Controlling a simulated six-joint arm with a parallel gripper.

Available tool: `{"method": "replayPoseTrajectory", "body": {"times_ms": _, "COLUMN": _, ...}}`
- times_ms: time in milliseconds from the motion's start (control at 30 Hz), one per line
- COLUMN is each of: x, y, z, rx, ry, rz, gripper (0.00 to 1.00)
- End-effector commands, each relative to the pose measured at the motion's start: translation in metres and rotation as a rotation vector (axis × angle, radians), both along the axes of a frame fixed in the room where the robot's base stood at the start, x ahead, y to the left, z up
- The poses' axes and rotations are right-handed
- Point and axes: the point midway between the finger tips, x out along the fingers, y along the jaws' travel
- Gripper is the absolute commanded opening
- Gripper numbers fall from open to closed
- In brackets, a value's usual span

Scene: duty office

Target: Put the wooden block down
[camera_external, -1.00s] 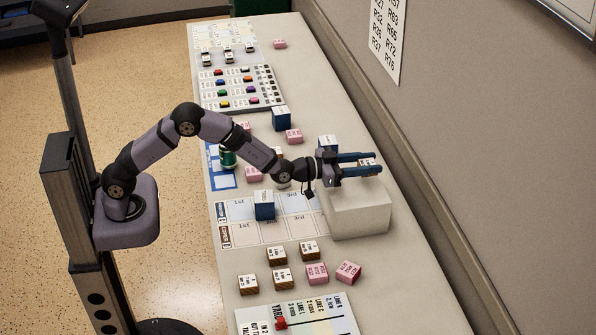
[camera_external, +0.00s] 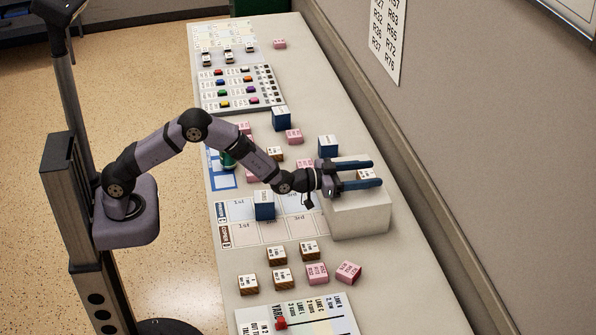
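The wooden block (camera_external: 367,174) has a white label on top and shows between the fingers of my gripper (camera_external: 372,174). It sits at the far part of the top of the white box (camera_external: 358,217), and its lower part is hidden by the near finger. The blue fingers point right and stand apart on either side of the block, with the gap wider than the earlier one. Whether either finger still touches the block is too small to tell.
A blue block (camera_external: 264,206) stands on the 1st-3rd sheet (camera_external: 245,233). Several wooden and pink blocks (camera_external: 317,273) lie in front. Another blue block (camera_external: 327,145) stands just behind my gripper. The wall (camera_external: 420,120) runs along the right.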

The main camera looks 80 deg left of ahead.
Motion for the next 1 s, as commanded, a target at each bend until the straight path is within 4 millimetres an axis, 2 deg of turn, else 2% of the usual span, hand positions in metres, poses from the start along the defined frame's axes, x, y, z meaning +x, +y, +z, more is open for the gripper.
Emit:
{"method": "replayPoseTrajectory", "body": {"times_ms": 300, "x": 0.0, "y": 0.0, "z": 0.004, "rx": 0.0, "ry": 0.0, "rz": 0.0, "gripper": 0.57}}
{"method": "replayPoseTrajectory", "body": {"times_ms": 467, "x": -0.009, "y": 0.0, "z": 0.003, "rx": 0.0, "ry": 0.0, "rz": 0.0, "gripper": 0.57}}
{"method": "replayPoseTrajectory", "body": {"times_ms": 667, "x": -0.032, "y": 0.0, "z": 0.003, "rx": 0.0, "ry": 0.0, "rz": -0.001, "gripper": 0.57}}
{"method": "replayPoseTrajectory", "body": {"times_ms": 1000, "x": -0.084, "y": -0.001, "z": 0.006, "rx": 0.0, "ry": 0.0, "rz": -0.001, "gripper": 0.57}}
